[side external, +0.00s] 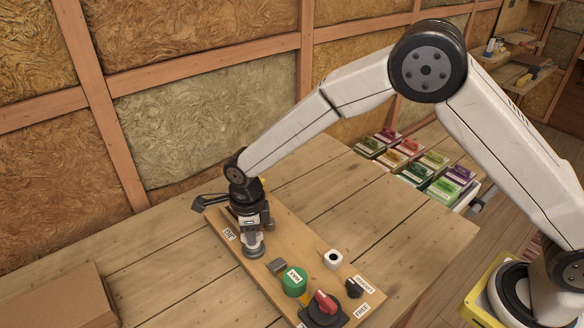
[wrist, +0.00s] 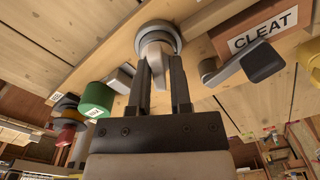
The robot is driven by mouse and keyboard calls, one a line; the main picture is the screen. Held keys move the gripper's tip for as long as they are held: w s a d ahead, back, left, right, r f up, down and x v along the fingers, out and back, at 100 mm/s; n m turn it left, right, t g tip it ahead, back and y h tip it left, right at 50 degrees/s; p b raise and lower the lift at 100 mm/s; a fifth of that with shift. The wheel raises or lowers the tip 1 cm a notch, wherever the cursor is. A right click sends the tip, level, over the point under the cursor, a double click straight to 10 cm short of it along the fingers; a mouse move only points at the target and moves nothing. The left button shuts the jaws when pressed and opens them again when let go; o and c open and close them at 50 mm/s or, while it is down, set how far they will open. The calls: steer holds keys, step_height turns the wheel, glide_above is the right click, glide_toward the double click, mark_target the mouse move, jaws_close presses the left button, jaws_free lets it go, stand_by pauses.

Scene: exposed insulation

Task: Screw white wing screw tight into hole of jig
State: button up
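The pale wing screw (wrist: 156,62) shows in the wrist view between my fingers, its wing pointing toward my gripper. It sits against a round grey fitting (wrist: 158,36), which also shows on the board below my gripper in the side view (side external: 253,251). My gripper (wrist: 161,68) points down onto it, its two dark fingers a narrow gap apart with the wing filling the space near their tips. It appears shut on the wing. The hole and the thread are hidden, so I cannot tell how deep the screw sits. In the side view my gripper (side external: 251,236) covers the screw.
The board (side external: 300,240) also bears a green round knob (side external: 294,281), a red-handled switch (side external: 325,303), a white block with a dark hole (side external: 333,259) and a small dark knob (side external: 354,288). A dark lever (wrist: 245,66) lies close to my right finger, beside the CLEAT label (wrist: 262,33).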

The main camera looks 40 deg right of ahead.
steer(key=shift+s+r, duration=0.15)
steer(key=shift+r, duration=3.85)
steer(key=shift+d, duration=0.1)
steer(key=shift+d+n, duration=0.3)
steer(key=shift+d, duration=0.05)
steer(key=s+d+n+t, duration=0.2)
steer(key=s+d+n, duration=1.5)
steer(key=d+n, duration=0.4)
steer(key=shift+s+d+r+n, duration=0.15)
steer(key=shift+r+n, duration=0.05)
steer(key=shift+n, duration=1)
